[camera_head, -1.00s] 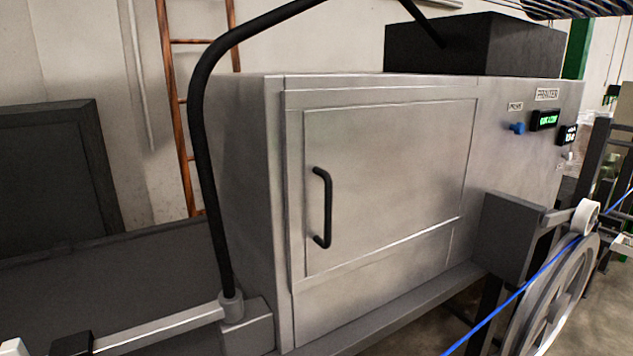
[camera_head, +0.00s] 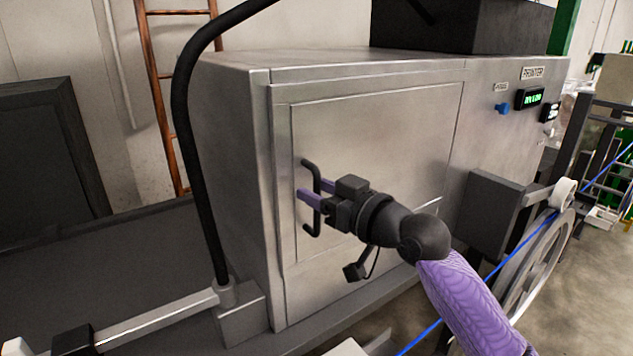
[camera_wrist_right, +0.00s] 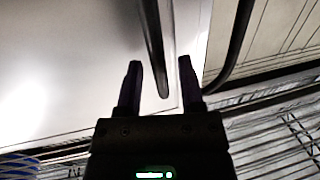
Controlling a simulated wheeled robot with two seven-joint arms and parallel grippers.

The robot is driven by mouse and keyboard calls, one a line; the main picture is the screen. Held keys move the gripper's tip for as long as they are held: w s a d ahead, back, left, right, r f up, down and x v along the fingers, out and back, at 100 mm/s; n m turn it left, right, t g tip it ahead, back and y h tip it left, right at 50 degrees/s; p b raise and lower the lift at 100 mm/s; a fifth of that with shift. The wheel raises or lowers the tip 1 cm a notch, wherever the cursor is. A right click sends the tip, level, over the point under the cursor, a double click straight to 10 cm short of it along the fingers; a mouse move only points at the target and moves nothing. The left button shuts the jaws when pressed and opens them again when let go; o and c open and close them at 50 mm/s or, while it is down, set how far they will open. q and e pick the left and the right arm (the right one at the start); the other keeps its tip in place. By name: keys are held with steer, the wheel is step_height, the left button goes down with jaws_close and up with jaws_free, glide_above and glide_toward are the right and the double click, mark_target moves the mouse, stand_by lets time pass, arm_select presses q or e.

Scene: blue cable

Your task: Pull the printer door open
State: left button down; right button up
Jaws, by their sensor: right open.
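The printer (camera_head: 505,110) is a large grey metal box with a flat door (camera_head: 385,130) on its front. The door looks closed. A black vertical bar handle (camera_head: 311,165) sits near the door's left edge. My right gripper (camera_head: 308,197) is at the handle, with its purple fingers open and reaching towards it. In the right wrist view, the open fingers (camera_wrist_right: 160,80) stand on either side of a dark bar, the handle (camera_wrist_right: 154,55), with gaps visible. My left gripper is not in view.
A black bent pipe (camera_head: 185,120) rises left of the printer. A blue cable (camera_head: 520,240) runs past a wheel (camera_head: 535,265) at the right. A blue knob (camera_head: 502,109) and a lit display (camera_head: 529,98) sit on the printer's right side. A ladder (camera_head: 160,90) stands behind.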

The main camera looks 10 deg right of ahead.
steer(key=shift+w+a, duration=0.15)
steer(key=shift+w, duration=0.1)
jaws_close()
stand_by(1.4)
